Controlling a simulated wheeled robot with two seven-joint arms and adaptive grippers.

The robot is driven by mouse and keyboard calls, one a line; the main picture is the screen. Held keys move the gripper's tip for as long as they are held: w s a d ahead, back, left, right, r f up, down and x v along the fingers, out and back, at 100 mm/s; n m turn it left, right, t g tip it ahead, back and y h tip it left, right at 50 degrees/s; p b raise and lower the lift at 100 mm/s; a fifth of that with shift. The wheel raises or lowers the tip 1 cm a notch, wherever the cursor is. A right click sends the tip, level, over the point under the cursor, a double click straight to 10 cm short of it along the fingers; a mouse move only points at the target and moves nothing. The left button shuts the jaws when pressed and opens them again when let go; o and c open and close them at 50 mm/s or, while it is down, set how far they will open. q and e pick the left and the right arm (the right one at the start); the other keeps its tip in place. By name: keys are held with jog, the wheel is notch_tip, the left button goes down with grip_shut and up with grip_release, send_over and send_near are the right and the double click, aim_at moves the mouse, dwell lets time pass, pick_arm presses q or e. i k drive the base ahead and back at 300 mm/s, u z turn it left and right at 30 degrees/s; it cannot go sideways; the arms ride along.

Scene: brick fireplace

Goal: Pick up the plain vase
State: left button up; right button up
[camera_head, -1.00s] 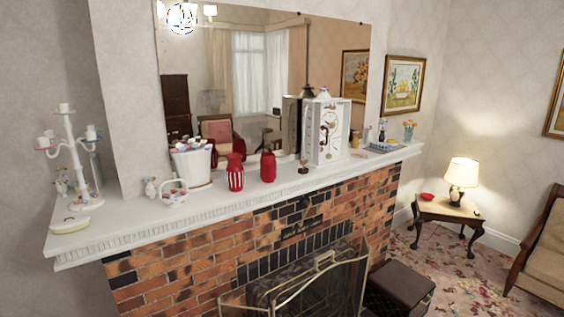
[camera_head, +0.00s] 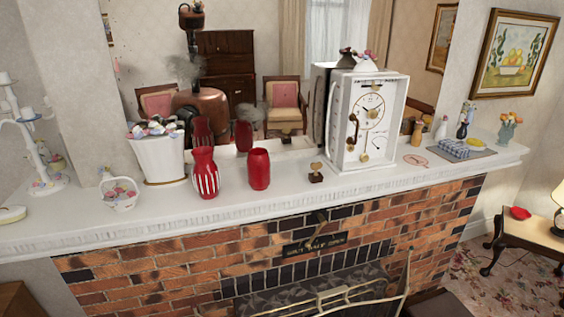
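The plain vase (camera_head: 259,170) is solid red and stands upright on the white mantel shelf (camera_head: 330,189), near the middle of the head view. A red vase with white stripes (camera_head: 206,174) stands to its left, with a small gap between them. Both vases are also reflected in the mirror behind. Neither of my grippers shows in this view, and nothing touches the plain vase.
Left of the vases are a white planter (camera_head: 158,160), a small flower basket (camera_head: 119,193) and a white candelabrum (camera_head: 28,135). Right of them are a small dark ornament (camera_head: 316,174) and a white clock (camera_head: 367,121). A fire screen (camera_head: 335,303) stands below.

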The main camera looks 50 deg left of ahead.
aim_at(258, 163)
jog(key=z, duration=0.35)
jog(key=i, duration=0.8)
jog(key=u, duration=2.9)
